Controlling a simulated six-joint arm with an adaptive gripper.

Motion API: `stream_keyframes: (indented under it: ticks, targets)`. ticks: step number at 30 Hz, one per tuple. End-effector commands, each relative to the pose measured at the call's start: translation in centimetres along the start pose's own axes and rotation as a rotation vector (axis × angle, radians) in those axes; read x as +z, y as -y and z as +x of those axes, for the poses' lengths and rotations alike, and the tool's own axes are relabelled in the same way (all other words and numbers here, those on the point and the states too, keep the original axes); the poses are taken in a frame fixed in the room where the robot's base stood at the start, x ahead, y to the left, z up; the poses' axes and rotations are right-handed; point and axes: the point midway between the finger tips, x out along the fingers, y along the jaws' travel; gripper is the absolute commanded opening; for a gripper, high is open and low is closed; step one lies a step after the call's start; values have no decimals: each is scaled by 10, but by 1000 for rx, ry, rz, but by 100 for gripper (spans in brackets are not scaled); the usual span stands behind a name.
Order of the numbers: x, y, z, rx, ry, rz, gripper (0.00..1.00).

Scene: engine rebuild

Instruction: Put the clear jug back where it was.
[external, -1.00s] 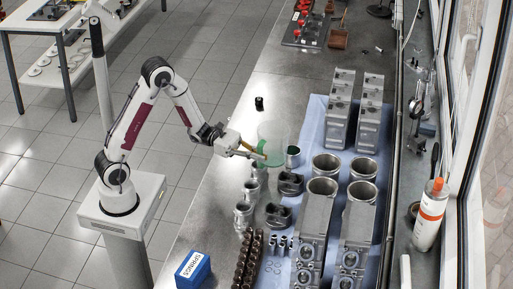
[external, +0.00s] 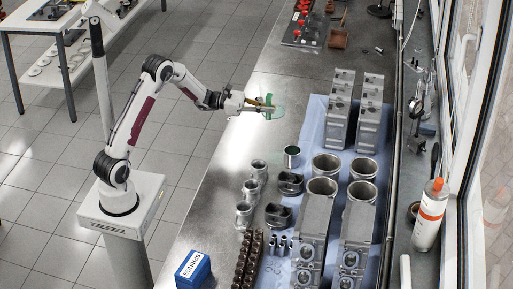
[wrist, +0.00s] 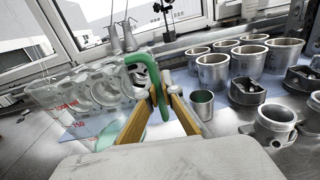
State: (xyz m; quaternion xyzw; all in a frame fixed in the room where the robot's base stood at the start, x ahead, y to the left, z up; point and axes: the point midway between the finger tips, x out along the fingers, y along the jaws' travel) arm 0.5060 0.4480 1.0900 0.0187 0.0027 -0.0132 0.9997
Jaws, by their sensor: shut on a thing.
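The clear jug (wrist: 62,112) has a green handle (wrist: 147,66) and red markings. My gripper (wrist: 155,95) is shut on the green handle in the wrist view, with the jug's clear body to the left. Engine parts show through its wall. In the external view my gripper (external: 259,103) holds the jug (external: 274,110) over the bare bench, beyond the metal cup. The jug's clear wall is faint there, so its exact tilt is hard to tell.
A metal cup (external: 292,153), pistons (external: 290,183) and cylinder liners (external: 326,165) stand nearby. Engine blocks (external: 338,110) stand on the blue mat (external: 311,127). Bare bench (external: 240,150) lies to the left. A blue springs box (external: 194,271) is at the near edge.

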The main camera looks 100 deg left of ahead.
Motion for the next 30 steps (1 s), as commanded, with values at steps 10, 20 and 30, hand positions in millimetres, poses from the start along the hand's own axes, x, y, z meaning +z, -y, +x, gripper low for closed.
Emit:
stream_keyframes:
  ticks: [10,20,30]
  targets:
    - [1,-12,-5,14,-1,1,0]
    - [-7,-11,-4,13,-1,-1,0]
    - [-46,-10,-4,13,-2,-2,0]
